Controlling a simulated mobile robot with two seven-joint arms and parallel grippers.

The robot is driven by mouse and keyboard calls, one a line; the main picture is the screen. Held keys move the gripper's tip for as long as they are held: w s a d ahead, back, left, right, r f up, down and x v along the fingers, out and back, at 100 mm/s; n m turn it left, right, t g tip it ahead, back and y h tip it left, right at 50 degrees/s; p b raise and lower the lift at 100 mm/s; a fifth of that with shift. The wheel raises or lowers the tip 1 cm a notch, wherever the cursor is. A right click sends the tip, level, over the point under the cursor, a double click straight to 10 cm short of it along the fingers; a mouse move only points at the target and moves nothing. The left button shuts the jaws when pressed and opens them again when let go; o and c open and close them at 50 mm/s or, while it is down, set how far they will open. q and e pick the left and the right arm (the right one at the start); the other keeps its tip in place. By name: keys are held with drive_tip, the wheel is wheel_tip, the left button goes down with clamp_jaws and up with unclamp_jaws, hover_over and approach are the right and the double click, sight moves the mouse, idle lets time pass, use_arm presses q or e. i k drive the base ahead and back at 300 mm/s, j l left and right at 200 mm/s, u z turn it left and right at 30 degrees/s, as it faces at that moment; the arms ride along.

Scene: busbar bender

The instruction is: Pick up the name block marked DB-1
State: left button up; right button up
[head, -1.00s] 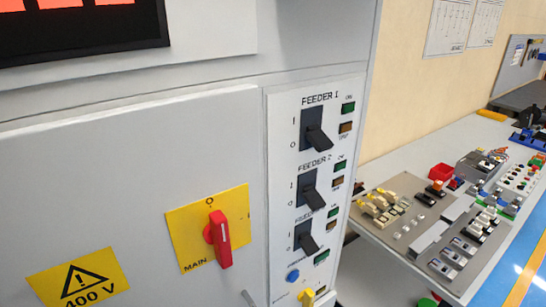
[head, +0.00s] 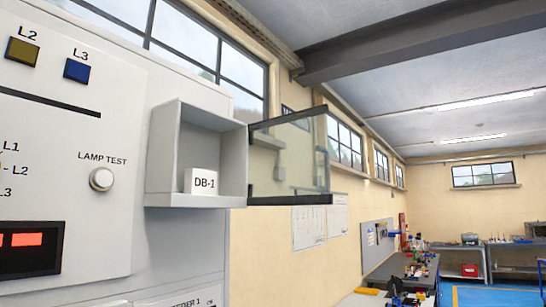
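The white name block marked DB-1 (head: 202,182) stands upright on the floor of a small grey open-fronted box (head: 163,160) on the panel's right side. A clear door with a dark frame (head: 290,200) stands swung open to the right of the box. The front of the block is uncovered. Neither of my grippers shows in the head view.
A grey panel (head: 100,240) fills the left, with a lamp test button (head: 102,179) and a red-lit display (head: 30,246) beside the box. The open door juts out at right. Benches (head: 400,270) with parts stand far off at right.

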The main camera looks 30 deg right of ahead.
sight(200, 182)
drive_tip(key=i+l+u, duration=0.1)
drive_tip(key=l+u, duration=0.25)
drive_tip(key=u, duration=0.15)
drive_tip(key=l+u, duration=0.3)
drive_tip(key=u, duration=0.15)
drive_tip(key=k+l+u, duration=0.1)
drive_tip(key=l+u, duration=0.3)
drive_tip(key=l, duration=0.7)
drive_tip(key=k+l, duration=0.1)
drive_tip(key=l, duration=0.95)
drive_tip(key=k+l, duration=0.15)
drive_tip(key=l, duration=0.4)
